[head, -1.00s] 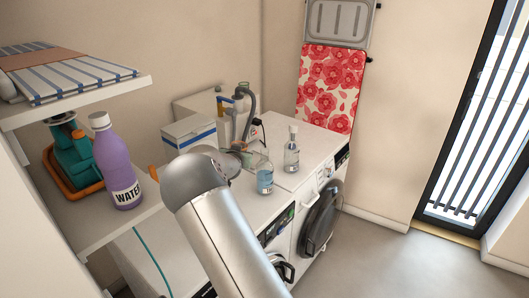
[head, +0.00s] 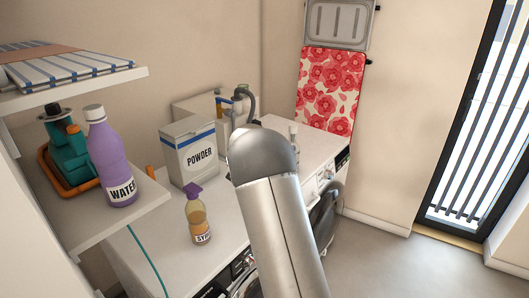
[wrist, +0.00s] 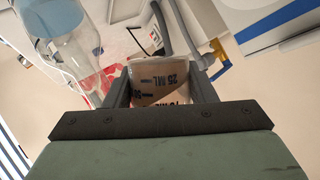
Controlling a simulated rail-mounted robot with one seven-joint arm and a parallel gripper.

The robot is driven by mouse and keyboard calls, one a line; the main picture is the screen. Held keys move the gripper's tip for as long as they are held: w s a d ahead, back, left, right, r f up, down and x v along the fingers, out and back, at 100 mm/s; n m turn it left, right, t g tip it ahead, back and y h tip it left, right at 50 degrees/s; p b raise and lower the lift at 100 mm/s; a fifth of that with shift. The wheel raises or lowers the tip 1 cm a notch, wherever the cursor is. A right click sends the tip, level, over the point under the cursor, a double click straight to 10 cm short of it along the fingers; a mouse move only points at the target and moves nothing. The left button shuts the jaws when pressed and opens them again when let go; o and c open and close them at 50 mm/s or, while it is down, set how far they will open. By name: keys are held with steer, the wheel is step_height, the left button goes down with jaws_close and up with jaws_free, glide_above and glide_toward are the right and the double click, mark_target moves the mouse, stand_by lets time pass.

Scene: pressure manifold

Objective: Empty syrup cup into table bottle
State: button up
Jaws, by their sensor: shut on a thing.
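A clear measuring cup (wrist: 160,82) with dark ML markings is between the two fingers of my gripper (wrist: 162,75) in the wrist view. Brown liquid shows in it, with a slanting edge. My gripper is shut on this cup. A clear glass bottle (wrist: 72,45) is at the upper left of the wrist view, close beside the left finger; I cannot tell whether the cup touches it. In the head view, only the top of a clear bottle (head: 293,132) shows behind my arm. My arm hides the gripper and cup there.
A bottle of amber liquid with a purple top (head: 198,222) stands on the white machine top. Behind it is a powder box (head: 190,153). A purple water bottle (head: 111,165) and a teal item in an orange tray (head: 50,182) stand on the left shelf. A hose (head: 248,100) curves behind.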

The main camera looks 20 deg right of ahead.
steer(key=shift+d+r, duration=0.15)
steer(key=shift+r, duration=0.1)
steer(key=shift+s+d+r+m+y, duration=0.1)
steer(key=shift+d+r+m+y, duration=0.1)
steer(key=shift+r+m+y, duration=0.15)
steer(key=shift+d+r, duration=0.2)
steer(key=shift+r, duration=0.1)
steer(key=shift+r, duration=0.25)
steer(key=shift+s+d+r+m+y, duration=0.1)
steer(key=shift+d+r+m+y, duration=0.2)
steer(key=shift+m+y, duration=0.4)
stand_by(0.5)
steer(key=shift+r+m+y, duration=0.4)
steer(key=shift+m+y, duration=0.05)
steer(key=shift+m, duration=0.1)
stand_by(0.8)
steer(key=shift+f+m+t+y+b, duration=0.3)
steer(key=shift+f+m+y+b, duration=0.15)
steer(key=shift+b, duration=0.2)
stand_by(0.7)
steer(key=shift+r+m+y, duration=0.35)
steer(key=shift+m, duration=0.3)
stand_by(0.7)
steer(key=shift+s+d+r+m+t+y, duration=0.1)
steer(key=shift+d+r+m+t+y, duration=0.25)
steer(key=shift+d+m+y, duration=0.2)
stand_by(1.0)
